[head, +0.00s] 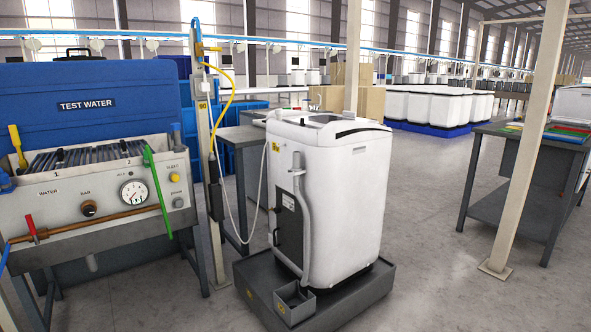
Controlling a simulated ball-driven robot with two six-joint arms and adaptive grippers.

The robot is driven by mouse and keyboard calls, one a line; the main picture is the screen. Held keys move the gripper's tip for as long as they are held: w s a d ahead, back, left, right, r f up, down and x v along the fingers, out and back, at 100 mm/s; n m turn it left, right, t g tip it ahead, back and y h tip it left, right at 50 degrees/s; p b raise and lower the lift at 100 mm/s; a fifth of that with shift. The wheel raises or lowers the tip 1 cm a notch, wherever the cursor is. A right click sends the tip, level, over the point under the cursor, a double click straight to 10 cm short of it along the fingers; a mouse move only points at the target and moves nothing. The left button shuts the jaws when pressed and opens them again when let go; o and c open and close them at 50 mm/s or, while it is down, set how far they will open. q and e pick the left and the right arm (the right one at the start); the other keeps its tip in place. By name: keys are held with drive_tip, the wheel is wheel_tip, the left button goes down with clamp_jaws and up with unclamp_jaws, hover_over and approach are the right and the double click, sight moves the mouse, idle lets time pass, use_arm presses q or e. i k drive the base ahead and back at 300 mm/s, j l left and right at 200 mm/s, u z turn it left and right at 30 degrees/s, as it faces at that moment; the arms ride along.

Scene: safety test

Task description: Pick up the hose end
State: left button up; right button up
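A white top-loading washing machine (345,195) stands in a dark grey tray (358,292) on the floor. A grey hose (305,220) runs down its left side from a holder near the top. Its lower end is at or in a small grey box (293,302) at the tray's front; I cannot tell which. A thin white hose (232,195) loops from a post to the machine's back. A yellow hose (231,95) hangs from the post's top. Which end is the task's hose end is not clear. Neither of my grippers is in view.
A test-water bench (55,200) with a gauge, valves and a blue lid (60,95) fills the left. A post (207,150) stands beside it. A cream pillar (520,150) and dark table (500,210) are at right. The floor (430,200) between machine and pillar is clear.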

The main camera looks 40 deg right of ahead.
sight(297, 154)
drive_tip(key=z, duration=0.4)
drive_tip(key=i+z, duration=0.2)
drive_tip(key=z, duration=0.15)
drive_tip(key=i+j+z, duration=0.3)
drive_tip(key=i+z, duration=0.1)
drive_tip(key=z, duration=0.25)
